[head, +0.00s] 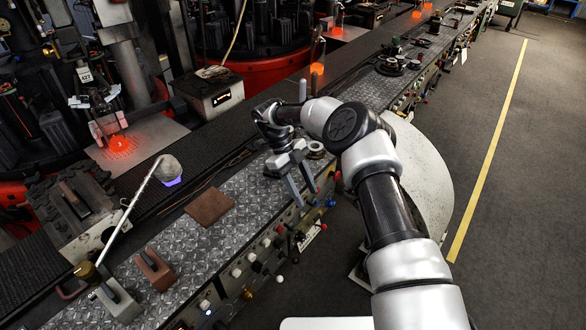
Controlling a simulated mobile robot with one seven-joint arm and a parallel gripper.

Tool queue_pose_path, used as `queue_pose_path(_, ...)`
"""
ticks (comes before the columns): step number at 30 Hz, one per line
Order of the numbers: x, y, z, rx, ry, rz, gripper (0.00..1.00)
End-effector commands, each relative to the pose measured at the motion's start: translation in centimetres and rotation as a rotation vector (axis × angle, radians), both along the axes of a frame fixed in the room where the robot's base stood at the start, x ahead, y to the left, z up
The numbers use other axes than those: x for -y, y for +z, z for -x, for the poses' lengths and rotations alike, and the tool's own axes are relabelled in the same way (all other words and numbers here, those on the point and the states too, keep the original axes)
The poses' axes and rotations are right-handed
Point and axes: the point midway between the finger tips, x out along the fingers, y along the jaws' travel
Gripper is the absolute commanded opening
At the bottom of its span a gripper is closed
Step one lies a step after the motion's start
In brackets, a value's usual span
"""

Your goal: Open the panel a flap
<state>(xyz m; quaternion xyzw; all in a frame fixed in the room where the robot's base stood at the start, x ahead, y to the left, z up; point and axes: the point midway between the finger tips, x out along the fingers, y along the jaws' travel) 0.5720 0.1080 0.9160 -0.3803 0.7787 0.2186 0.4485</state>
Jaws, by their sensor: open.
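The front side of the long metal bench carries a control panel (262,258) with several knobs, buttons and levers. I cannot pick out for sure which part of it is the panel a flap. My gripper (307,198) is open, with its two grey fingers pointing down at the bench's front edge, just above the panel. Nothing shows between the fingers. How far they are from the knobs below is hard to tell. My arm reaches in from the lower right and hides some of the bench behind it.
The diamond-plate bench top (185,241) holds a flat rust-brown plate (209,207), a brown handled block (155,270) and a grey block (118,300). A pale rod (130,207) slants above it. Machines with glowing orange moulds (120,145) stand behind. The floor right of the yellow line (489,150) is clear.

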Motion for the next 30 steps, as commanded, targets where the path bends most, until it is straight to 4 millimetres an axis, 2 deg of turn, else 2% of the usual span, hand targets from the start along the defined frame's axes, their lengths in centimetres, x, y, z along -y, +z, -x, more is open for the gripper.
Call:
queue_pose_path(6,-2.4,4.6,-1.7,0.003,0.0,-0.002,0.44)
queue_pose_path(9,-3.2,6.5,-2.3,0.001,-0.001,-0.003,0.44)
queue_pose_path(12,-3.6,7.4,-2.7,0.0,0.001,-0.001,0.44)
queue_pose_path(18,-4.0,8.5,-3.0,-0.002,0.0,-0.001,0.44)
queue_pose_path(30,-4.0,8.7,-3.0,-0.003,0.001,-0.001,0.44)
